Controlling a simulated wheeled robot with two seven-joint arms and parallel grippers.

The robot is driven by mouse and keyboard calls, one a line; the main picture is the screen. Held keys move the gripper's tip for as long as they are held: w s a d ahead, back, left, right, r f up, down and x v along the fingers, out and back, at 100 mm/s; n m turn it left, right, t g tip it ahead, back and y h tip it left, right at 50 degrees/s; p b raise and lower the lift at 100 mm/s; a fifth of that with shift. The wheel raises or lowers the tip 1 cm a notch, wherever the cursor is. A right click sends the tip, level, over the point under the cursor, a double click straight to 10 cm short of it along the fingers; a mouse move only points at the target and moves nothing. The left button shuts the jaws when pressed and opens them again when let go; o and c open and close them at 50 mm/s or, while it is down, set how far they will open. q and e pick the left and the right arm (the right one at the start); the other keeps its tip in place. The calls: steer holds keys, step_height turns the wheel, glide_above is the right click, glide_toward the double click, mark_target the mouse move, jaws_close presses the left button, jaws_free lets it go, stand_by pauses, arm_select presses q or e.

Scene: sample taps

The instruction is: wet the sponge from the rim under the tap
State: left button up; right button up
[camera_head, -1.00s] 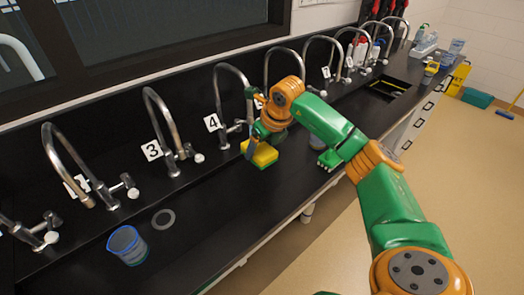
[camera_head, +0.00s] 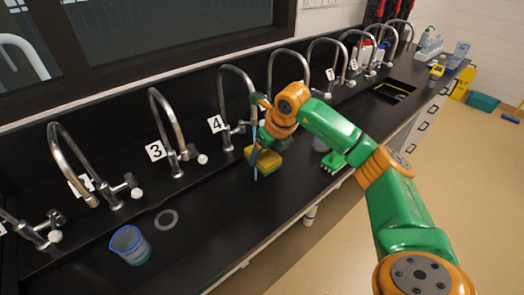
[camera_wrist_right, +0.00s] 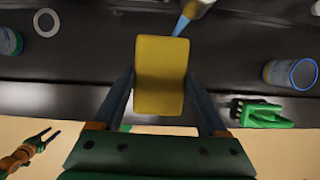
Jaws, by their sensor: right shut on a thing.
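The sponge (camera_head: 268,165) is yellow, dull and darkish, and hangs just above the black counter below the spout of the tap (camera_head: 222,85) beside label 4. My right gripper (camera_wrist_right: 160,78) is shut on it, one finger along each side, as the right wrist view shows the sponge (camera_wrist_right: 160,70) between them. A blue streak (camera_wrist_right: 181,26) that looks like water runs from a spout (camera_wrist_right: 200,6) at the sponge's far edge. In the head view the arm partly hides sponge and spout. My left gripper (camera_wrist_right: 50,132) shows open and empty at the lower left of the wrist view.
A blue-rimmed beaker (camera_head: 128,246) and a grey ring (camera_head: 166,219) are on the counter at left. A green pronged object (camera_head: 333,162) and a blue-rimmed cup (camera_wrist_right: 290,73) stand right of the sponge. More taps line the back.

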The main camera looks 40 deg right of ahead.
mark_target(265, 168)
steer(key=s+a, duration=0.1)
steer(key=s+b, duration=0.1)
steer(key=s, duration=0.1)
steer(key=s+a, duration=0.1)
steer(key=shift+s+a, duration=0.2)
steer(key=shift+a, duration=0.1)
arm_select(q)
steer(key=shift+f, duration=0.8)
steer(key=shift+r+p, duration=0.7)
steer(key=shift+r, duration=0.15)
arm_select(e)
steer(key=s+a+r, duration=0.2)
steer(key=s+r, duration=0.2)
steer(key=shift+s+a, duration=0.2)
steer(key=shift+a, duration=0.15)
arm_select(q)
steer(key=shift+o, duration=0.2)
